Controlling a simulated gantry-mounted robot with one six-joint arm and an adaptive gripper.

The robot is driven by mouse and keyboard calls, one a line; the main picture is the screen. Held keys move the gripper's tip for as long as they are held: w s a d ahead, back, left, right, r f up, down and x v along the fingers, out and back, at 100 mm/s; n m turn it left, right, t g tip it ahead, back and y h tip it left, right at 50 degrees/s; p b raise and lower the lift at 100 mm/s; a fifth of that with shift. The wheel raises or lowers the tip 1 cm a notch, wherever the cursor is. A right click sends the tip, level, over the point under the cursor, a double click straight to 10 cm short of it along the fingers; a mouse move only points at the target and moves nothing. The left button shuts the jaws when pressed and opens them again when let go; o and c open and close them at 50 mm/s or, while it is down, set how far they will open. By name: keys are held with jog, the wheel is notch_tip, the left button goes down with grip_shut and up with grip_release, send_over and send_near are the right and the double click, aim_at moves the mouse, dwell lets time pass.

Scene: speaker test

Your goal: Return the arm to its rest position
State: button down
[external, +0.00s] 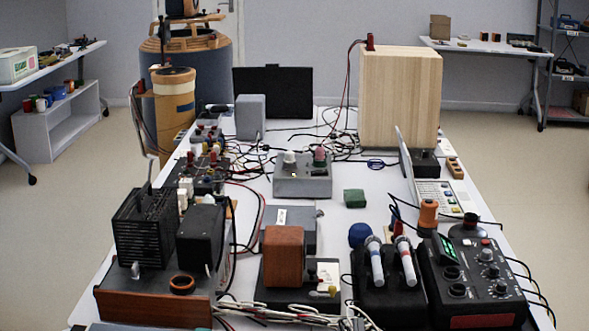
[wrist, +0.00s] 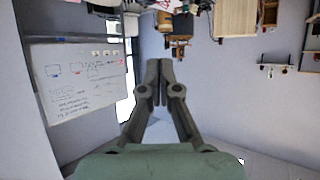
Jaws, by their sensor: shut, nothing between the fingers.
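My gripper (wrist: 160,68) shows in the wrist view, with its two dark fingers together and nothing between them. It points out across the room, clear of any object. My arm and gripper do not show in the external view, so their place over the table cannot be told from there. The long white table (external: 330,228) stands in the middle of the external view, crowded with equipment. A pale wooden speaker box (external: 400,98) stands at its far right.
A dark amplifier (external: 145,228), a microphone box (external: 388,290) and a black mixer (external: 470,285) crowd the table's near end. Loose cables cross the table. Side tables stand at left and right. In the wrist view, a whiteboard (wrist: 75,80) is at left and furniture appears inverted.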

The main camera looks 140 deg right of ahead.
notch_tip(320, 180, up, 16)
jog(key=p, duration=1.1)
jog(key=shift+f+p, duration=0.15)
jog(key=shift+p, duration=0.25)
jog(key=shift+d, duration=0.1)
